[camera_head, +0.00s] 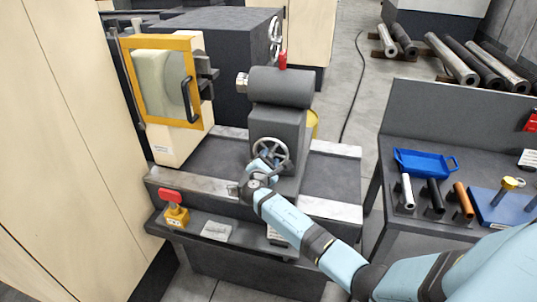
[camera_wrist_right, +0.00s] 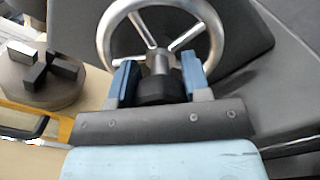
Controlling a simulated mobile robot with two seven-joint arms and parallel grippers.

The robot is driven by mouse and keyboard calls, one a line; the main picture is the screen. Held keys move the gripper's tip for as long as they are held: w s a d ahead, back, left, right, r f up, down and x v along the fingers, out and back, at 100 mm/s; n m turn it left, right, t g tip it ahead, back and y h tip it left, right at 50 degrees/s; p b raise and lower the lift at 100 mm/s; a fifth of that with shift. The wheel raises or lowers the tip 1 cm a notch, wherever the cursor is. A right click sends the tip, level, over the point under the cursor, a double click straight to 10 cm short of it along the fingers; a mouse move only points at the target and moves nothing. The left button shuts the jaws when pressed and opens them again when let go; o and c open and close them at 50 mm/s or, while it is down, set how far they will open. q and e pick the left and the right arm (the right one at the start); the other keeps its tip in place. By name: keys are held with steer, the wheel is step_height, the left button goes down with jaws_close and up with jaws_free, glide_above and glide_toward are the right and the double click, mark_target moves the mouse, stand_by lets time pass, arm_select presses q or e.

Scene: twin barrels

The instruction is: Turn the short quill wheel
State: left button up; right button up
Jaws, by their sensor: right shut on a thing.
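The spoked silver handwheel (camera_head: 286,150) sits on the front of the grey tailstock (camera_head: 297,125), below its thick grey barrel (camera_head: 280,88). My right gripper (camera_head: 262,170) reaches it from the front. In the right wrist view the wheel (camera_wrist_right: 103,42) fills the upper middle and shows its spokes and round hub. There the blue fingers of the right gripper (camera_wrist_right: 160,78) stand on either side of the hub, shut on the wheel at its middle. The exact contact is partly hidden. My left gripper is not in view.
A yellow-framed guard (camera_head: 186,127) stands left, and a red-topped yellow switch box (camera_head: 176,216) on the front ledge. Another handwheel (camera_head: 275,35) is at the back. The right bench holds a blue tray (camera_head: 425,163) and several short tubes. Bare bed lies right of the tailstock.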

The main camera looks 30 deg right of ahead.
steer(key=shift+n+p, duration=0.4)
steer(key=shift+n, duration=0.6)
steer(key=shift+p, duration=0.3)
steer(key=o, duration=0.9)
